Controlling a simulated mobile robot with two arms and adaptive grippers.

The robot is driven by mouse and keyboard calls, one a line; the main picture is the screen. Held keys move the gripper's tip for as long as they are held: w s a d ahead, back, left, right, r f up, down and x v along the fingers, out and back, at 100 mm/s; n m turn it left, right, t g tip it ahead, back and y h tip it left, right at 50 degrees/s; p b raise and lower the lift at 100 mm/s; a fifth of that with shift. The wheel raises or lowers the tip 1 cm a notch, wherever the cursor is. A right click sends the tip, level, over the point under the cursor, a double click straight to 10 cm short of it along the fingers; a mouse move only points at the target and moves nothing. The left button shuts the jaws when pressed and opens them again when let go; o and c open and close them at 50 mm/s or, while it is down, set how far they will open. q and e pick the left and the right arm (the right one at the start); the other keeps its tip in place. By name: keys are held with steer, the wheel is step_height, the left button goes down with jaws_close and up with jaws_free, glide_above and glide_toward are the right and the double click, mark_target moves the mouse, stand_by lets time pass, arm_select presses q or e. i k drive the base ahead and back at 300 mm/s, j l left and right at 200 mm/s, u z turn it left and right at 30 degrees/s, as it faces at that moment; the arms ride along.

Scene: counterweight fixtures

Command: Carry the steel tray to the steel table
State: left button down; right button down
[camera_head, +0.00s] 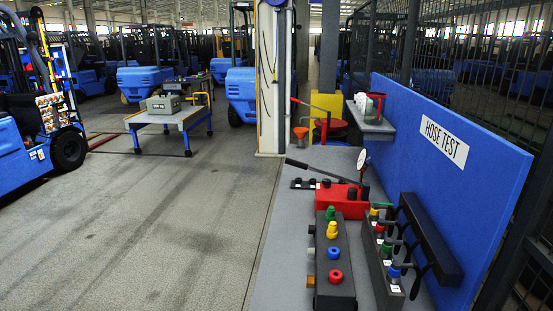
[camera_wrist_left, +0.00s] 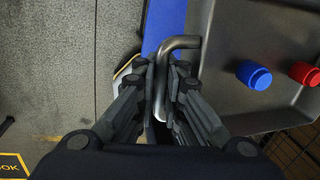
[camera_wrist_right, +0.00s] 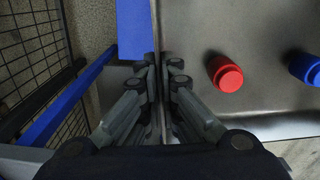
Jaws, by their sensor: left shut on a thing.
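The steel tray (camera_wrist_left: 228,30) is a grey metal tray; it also shows in the right wrist view (camera_wrist_right: 205,30). A blue cap (camera_wrist_left: 253,75) and a red cap (camera_wrist_left: 304,73) stand in it. My left gripper (camera_wrist_left: 178,75) is shut on the bent steel handle (camera_wrist_left: 180,43) at one side of the tray. My right gripper (camera_wrist_right: 163,65) is at the opposite side, its fingers close together at the tray's edge. Neither the tray nor my grippers show in the head view. I cannot tell which table is the steel table.
In the head view, a hose-test bench (camera_head: 345,165) with fixtures and a blue panel (camera_head: 440,125) fills the right. A low blue-legged table (camera_head: 160,117) bears a grey box (camera_head: 163,104). A blue forklift (camera_head: 35,130) stands at left. The floor between is clear.

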mark_target(317, 160)
steer(key=u, duration=0.45)
steer(key=j+u, duration=0.15)
steer(key=u, duration=0.7)
steer(key=j+u, duration=0.15)
steer(key=u, duration=0.7)
steer(key=j+u, duration=0.2)
steer(key=u, duration=0.15)
steer(key=i+j+u, duration=0.15)
steer(key=u, duration=0.25)
steer(key=i+z, duration=0.3)
steer(key=i+j+z, duration=0.25)
steer(key=i+l+z, duration=0.15)
steer(key=z, duration=0.2)
steer(key=i+l+z, duration=0.1)
steer(key=i+z, duration=0.25)
steer(key=i+l+z, duration=0.1)
steer(key=z, duration=0.25)
steer(key=i+l+z, duration=0.2)
steer(key=i+z, duration=0.6)
steer(key=i, duration=0.2)
steer(key=i+j+z, duration=0.15)
steer(key=i+z, duration=0.2)
steer(key=i, duration=0.65)
steer(key=i+z, duration=0.3)
steer(key=i, duration=0.7)
